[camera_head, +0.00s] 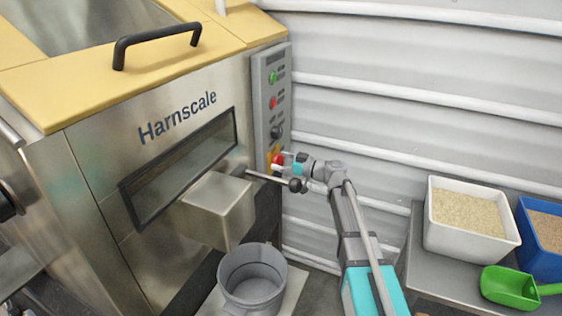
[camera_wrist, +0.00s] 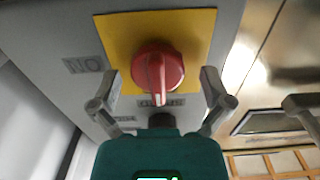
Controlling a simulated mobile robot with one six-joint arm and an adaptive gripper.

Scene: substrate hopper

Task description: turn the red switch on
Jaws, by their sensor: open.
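The red switch (camera_wrist: 158,68) is a round rotary knob with a raised grip bar, on a yellow plate (camera_wrist: 192,28). In the wrist view its bar points down the picture, toward a small label I cannot read. A label at the left (camera_wrist: 84,64) looks like an upside-down "ON". My gripper (camera_wrist: 158,88) is open, with one finger on each side of the knob. A gap shows on both sides, and contact is not visible. In the head view the red switch (camera_head: 279,159) sits low on the grey control panel (camera_head: 263,120), with my gripper (camera_head: 284,164) at it.
The steel Harnscale hopper (camera_head: 90,170) fills the left. A rod with a dark knob (camera_head: 295,185) sticks out just below my gripper. A grey bucket (camera_head: 252,280) stands below. A white bin (camera_head: 470,243), a blue bin (camera_head: 540,264) and a green scoop (camera_head: 507,287) are at right.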

